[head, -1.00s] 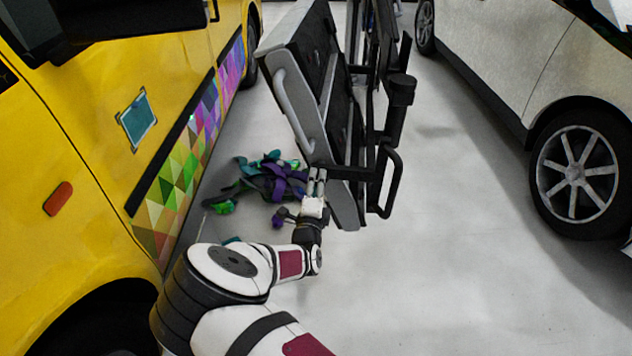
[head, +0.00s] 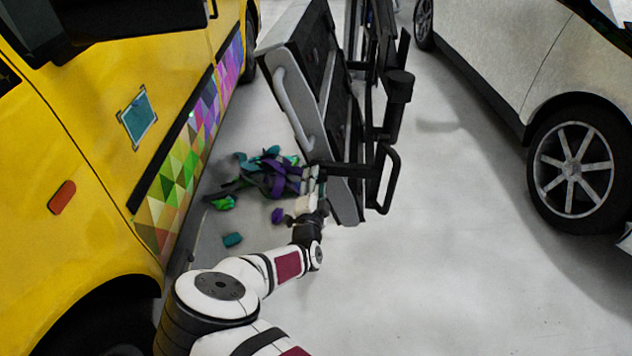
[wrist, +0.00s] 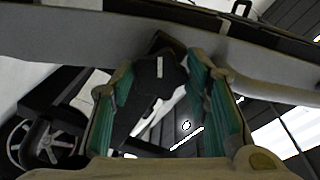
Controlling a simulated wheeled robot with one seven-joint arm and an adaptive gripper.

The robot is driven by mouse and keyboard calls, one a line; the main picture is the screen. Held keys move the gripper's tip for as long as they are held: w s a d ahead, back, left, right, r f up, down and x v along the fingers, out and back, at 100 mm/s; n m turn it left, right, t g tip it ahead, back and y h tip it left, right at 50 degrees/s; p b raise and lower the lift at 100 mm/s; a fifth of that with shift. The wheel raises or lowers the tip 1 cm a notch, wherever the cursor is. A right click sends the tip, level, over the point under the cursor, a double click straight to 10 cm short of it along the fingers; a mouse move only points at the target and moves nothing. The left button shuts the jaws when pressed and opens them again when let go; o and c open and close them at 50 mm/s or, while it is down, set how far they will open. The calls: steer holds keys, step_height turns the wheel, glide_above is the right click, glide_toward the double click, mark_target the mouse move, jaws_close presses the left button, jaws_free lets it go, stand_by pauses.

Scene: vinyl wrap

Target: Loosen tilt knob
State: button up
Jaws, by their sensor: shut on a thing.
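The tilt knob (wrist: 160,82) is black and lobed with a short white mark on its face. It sits between the two teal-padded fingers of my gripper (wrist: 163,98) in the wrist view. My gripper is shut on it, with a finger on either side. In the head view my gripper (head: 311,184) is at the lower near edge of the tilted grey-and-black panel stand (head: 346,200). The knob itself is hard to make out there, hidden by the fingers and the stand's black bar.
A yellow van (head: 70,150) with a coloured triangle pattern stands on the left. A silver car (head: 500,60) stands on the right. Purple, teal and green vinyl scraps (head: 272,178) lie on the floor behind my gripper. The grey floor between stand and car is clear.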

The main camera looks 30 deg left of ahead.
steer(key=shift+f, duration=0.2)
steer(key=o, duration=1.1)
steer(key=shift+r, duration=0.1)
